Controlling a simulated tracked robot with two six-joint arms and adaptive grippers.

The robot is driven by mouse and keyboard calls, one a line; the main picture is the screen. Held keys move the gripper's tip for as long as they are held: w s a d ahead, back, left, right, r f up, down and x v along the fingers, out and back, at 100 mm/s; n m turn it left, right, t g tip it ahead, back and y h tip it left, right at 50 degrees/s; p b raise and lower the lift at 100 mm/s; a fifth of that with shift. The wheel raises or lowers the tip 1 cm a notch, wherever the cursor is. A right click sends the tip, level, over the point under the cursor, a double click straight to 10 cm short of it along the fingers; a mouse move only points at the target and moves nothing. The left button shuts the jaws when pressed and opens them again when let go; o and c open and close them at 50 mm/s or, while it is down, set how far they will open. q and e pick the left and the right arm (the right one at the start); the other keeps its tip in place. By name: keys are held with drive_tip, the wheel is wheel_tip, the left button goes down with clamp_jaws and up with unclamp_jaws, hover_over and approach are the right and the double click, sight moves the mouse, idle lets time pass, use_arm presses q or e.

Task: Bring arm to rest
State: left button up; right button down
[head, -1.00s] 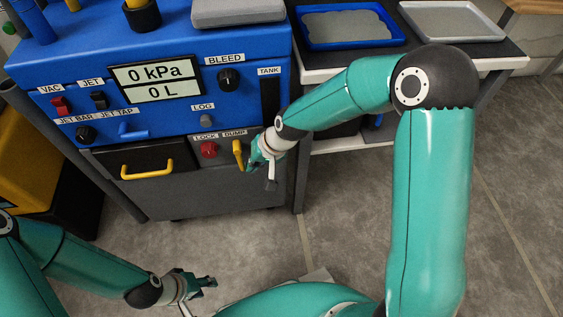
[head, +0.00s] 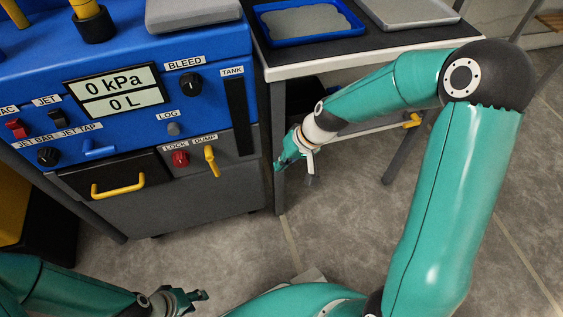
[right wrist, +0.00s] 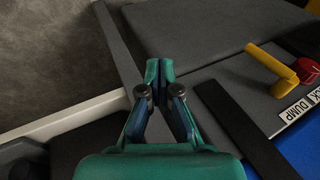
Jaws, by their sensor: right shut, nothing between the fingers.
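My right arm reaches in from the right in the head view, bent at a dark elbow. Its gripper (head: 285,163) is shut and empty, in the air in front of the table leg, just right of the blue machine (head: 120,45). In the right wrist view the gripper (right wrist: 159,72) also shows with its fingertips together. It is apart from the yellow DUMP lever (head: 211,162), which stands to its left in the head view. My left gripper (head: 194,300) is low at the bottom edge of the head view, with nothing seen in it; its finger opening is unclear.
The machine has a red LOCK knob (head: 180,159), a yellow drawer handle (head: 118,188) and a display reading 0 kPa and 0 L. A table (head: 330,66) with a blue tray (head: 268,36) and a grey tray (head: 410,10) stands behind my right arm. Floor in front is open.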

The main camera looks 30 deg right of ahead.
idle(0.4)
drive_tip(key=s+a+f+n+g, duration=0.1)
drive_tip(key=s+a+f+g, duration=0.1)
drive_tip(key=s+a+f, duration=0.5)
drive_tip(key=s+a+f+n+g, duration=0.1)
drive_tip(key=s+a+f+g, duration=0.15)
drive_tip(key=s+f, duration=0.9)
wheel_tip(320, 180, up, 31)
drive_tip(key=w+m+t+p, duration=0.1)
drive_tip(key=w+t+p, duration=0.1)
drive_tip(key=p, duration=2.9)
drive_tip(key=shift+w+a, duration=0.25)
drive_tip(key=shift+a, duration=0.05)
drive_tip(key=c, duration=1.9)
unclamp_jaws()
